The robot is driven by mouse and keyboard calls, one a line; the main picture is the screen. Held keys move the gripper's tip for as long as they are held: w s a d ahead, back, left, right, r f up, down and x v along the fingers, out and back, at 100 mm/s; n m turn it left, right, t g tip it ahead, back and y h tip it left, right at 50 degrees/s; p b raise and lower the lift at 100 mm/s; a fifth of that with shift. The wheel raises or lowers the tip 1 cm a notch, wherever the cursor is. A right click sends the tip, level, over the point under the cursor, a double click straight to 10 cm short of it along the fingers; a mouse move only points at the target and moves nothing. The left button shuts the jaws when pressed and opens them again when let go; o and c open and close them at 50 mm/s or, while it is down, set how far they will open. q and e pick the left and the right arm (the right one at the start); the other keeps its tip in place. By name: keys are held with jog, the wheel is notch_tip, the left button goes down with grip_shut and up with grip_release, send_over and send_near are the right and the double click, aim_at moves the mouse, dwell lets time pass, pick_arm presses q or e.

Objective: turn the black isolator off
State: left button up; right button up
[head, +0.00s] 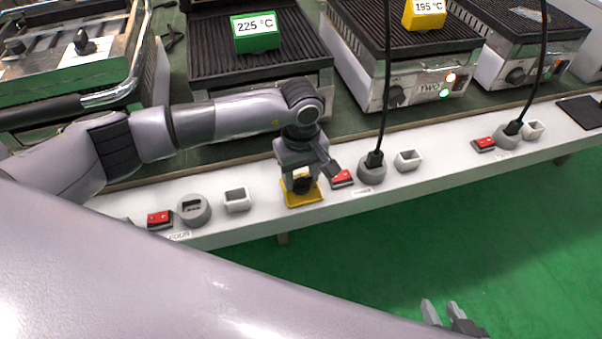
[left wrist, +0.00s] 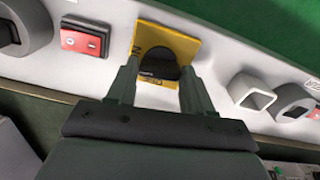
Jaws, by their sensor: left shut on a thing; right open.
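The black isolator is a black rotary knob on a square yellow plate (head: 304,197) on the white shelf in the head view. The black knob (left wrist: 158,66) shows in the left wrist view, between my finger tips. My left gripper (head: 302,180) reaches down over it from the left and is shut on the knob. Part of the knob is hidden by the fingers, and its exact turn angle is hard to tell. My right gripper (head: 442,312) shows at the bottom of the head view, open and empty, over the green floor and away from the shelf.
Red switches (head: 342,178), grey round sockets (head: 371,172) and small white square holders (head: 236,200) line the shelf on both sides of the isolator. Black cables rise from two sockets. Grills with a green 225 °C sign (head: 255,32) and a yellow 195 °C sign (head: 424,13) stand behind.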

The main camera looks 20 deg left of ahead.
pick_arm(q)
jog(key=n, duration=0.3)
jog(key=shift+b, duration=0.35)
jog(key=n, duration=0.9)
jog(key=shift+n, duration=2.1)
jog(key=o, duration=1)
jog(key=shift+o, duration=0.2)
